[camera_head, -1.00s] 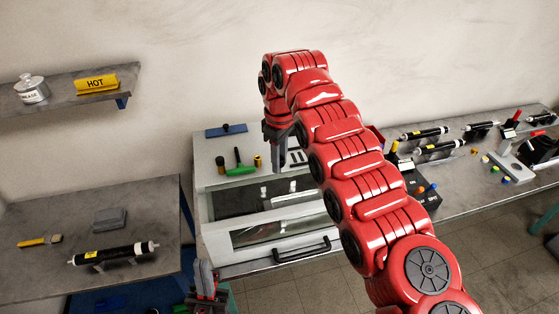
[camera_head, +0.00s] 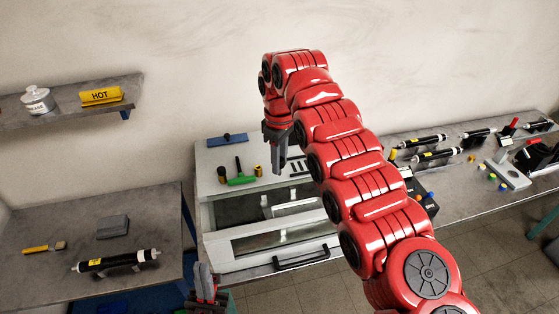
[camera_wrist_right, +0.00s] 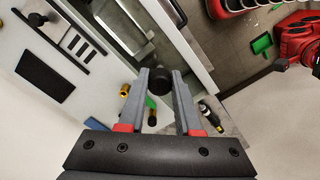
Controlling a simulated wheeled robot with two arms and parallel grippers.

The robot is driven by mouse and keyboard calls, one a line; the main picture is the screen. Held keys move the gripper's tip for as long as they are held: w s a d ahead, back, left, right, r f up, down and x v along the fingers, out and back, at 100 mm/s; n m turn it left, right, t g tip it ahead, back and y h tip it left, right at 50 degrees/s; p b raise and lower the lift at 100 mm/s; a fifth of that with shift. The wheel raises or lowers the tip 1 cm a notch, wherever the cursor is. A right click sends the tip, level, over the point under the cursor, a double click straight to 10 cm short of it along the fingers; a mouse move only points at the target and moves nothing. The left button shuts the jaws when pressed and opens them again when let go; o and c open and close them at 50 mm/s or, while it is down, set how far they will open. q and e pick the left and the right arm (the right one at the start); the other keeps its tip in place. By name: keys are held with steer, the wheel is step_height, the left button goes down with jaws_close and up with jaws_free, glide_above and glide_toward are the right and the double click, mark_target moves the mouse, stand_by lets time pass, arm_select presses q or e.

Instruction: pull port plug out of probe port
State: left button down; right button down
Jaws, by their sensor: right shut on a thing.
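My right gripper (camera_wrist_right: 161,78) is shut on a dark round plug (camera_wrist_right: 159,82), seen between its fingertips in the right wrist view. In the head view the right gripper (camera_head: 280,165) points down over the front part of the white cabinet (camera_head: 208,200). The plug is hard to make out there. I cannot tell from these frames whether it is seated in a port or clear of it. A dark round fitting (camera_wrist_right: 35,19) shows on the white surface in the wrist view; I cannot tell if it is the probe port. My left gripper (camera_head: 205,282) is low at the cabinet's front left, its jaws unclear.
A green-headed tool (camera_head: 241,179), brass-coloured cylinders (camera_head: 259,171) and a blue block (camera_head: 227,140) are on the cabinet top. A black tube (camera_head: 117,262) rests on the left table. The right bench (camera_head: 455,190) holds more tubes. My red right arm hides part of the cabinet.

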step_height(320, 180, up, 3)
steer(key=p, duration=0.2)
steer(key=shift+p, duration=0.4)
steer(key=shift+f, duration=0.1)
